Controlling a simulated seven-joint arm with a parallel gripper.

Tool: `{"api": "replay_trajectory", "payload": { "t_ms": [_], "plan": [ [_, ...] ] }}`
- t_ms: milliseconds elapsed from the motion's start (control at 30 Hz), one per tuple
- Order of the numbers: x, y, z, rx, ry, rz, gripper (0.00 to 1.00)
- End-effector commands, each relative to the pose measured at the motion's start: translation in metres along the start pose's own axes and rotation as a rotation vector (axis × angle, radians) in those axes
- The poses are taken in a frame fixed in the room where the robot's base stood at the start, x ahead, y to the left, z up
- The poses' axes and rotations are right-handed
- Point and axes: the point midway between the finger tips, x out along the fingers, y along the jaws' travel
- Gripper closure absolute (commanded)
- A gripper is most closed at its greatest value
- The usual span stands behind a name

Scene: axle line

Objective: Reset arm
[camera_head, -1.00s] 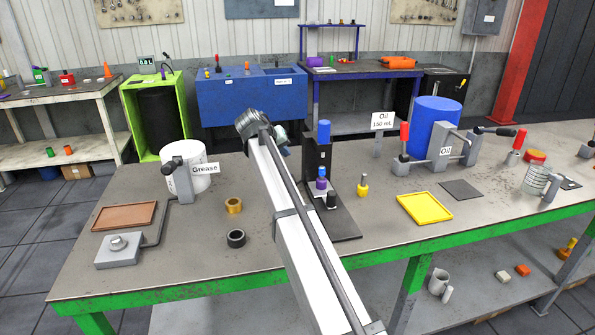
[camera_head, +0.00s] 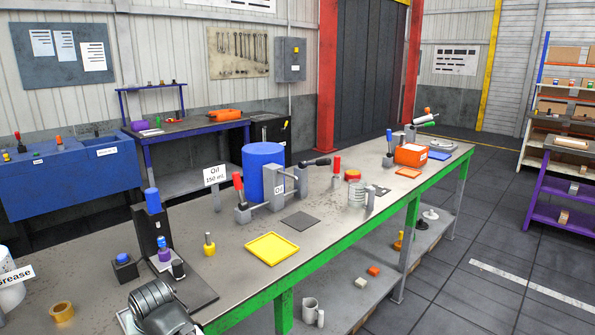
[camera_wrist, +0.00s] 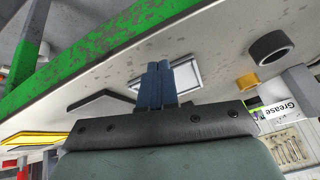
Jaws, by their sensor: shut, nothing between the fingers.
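My gripper (camera_wrist: 158,70) shows in the wrist view with its two blue-grey fingers side by side, shut and empty. The workbench (camera_wrist: 75,75) with its green edge appears tilted behind the fingers. A pale framed plate (camera_wrist: 186,76) shows directly behind the fingertips; I cannot tell the distance to it. In the head view, a dark rounded part of my arm stands at the bottom left over the bench (camera_head: 335,228). My fingertips cannot be made out there.
A black press stand (camera_head: 147,232), yellow tray (camera_head: 271,249), yellow-handled tool (camera_head: 209,244) and brass ring (camera_head: 62,312) are near my arm. A blue drum (camera_head: 264,172) stands behind. The wrist view shows a black ring (camera_wrist: 270,47) and grease can (camera_wrist: 296,82).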

Motion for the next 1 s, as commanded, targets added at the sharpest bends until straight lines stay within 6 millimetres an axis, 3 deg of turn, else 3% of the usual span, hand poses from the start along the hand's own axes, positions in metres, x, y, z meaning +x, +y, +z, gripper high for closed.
{"api": "replay_trajectory", "payload": {
  "t_ms": [33,200,567,767,1000],
  "plan": [
    [-0.007,0.005,0.024,0.020,-0.006,-0.026,1.00],
    [-0.014,0.017,0.073,0.089,-0.038,-0.101,1.00],
    [0.043,0.084,0.102,0.143,-0.134,-0.025,1.00],
    [0.082,0.140,0.136,0.180,-0.214,0.039,1.00],
    [0.122,0.206,0.188,0.230,-0.320,0.105,1.00]
  ]
}}
